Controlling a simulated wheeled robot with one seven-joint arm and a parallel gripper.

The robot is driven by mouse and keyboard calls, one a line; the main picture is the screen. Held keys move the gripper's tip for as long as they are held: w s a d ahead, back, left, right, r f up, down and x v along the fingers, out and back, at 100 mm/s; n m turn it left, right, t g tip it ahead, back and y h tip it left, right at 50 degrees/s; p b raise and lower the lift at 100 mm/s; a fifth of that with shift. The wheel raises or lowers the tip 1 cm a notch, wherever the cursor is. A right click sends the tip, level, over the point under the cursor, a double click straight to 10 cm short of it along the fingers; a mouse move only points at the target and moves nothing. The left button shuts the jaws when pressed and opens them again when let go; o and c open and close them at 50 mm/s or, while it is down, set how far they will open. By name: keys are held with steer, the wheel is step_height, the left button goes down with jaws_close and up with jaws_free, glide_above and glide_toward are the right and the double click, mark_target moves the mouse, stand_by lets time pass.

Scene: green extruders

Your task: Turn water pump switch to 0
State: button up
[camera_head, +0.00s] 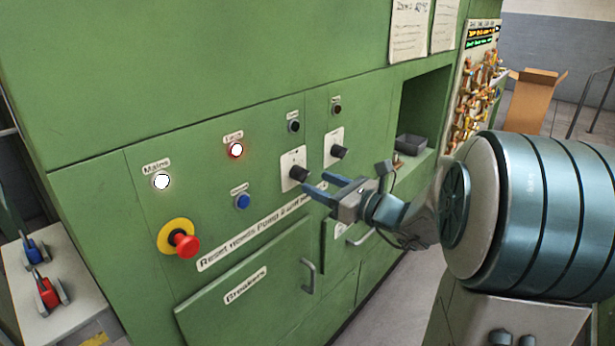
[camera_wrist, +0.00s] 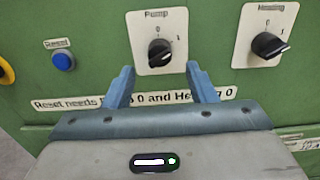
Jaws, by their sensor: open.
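The pump switch is a black rotary knob (camera_wrist: 159,54) on a white plate marked "Pump", with "0" at the top and "1" at the upper right. I cannot tell surely which mark its pointer faces. In the head view the knob (camera_head: 299,173) sticks out of the green panel. My gripper (camera_wrist: 160,68) is open and empty, one blue finger on each side below the knob in the wrist view. In the head view my gripper (camera_head: 314,181) is just right of the knob, its fingertips close to it. Contact cannot be made out.
The heating knob (camera_wrist: 268,46) is on its own plate to the right. A blue reset button (camera_wrist: 63,61) is to the left. A red emergency button (camera_head: 183,242) on yellow, a lit white mains lamp (camera_head: 161,181) and a door handle (camera_head: 308,276) are also on the panel.

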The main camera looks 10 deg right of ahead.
mark_target(307, 177)
steer(key=shift+x, duration=2.35)
steer(key=c, duration=1)
steer(key=shift+o, duration=0.2)
steer(key=shift+f+b, duration=0.15)
steer(key=shift+b, duration=0.15)
steer(key=n+b, duration=1.1)
steer(key=b, duration=0.8)
steer(key=shift+n, duration=0.4)
steer(key=shift+d, duration=0.1)
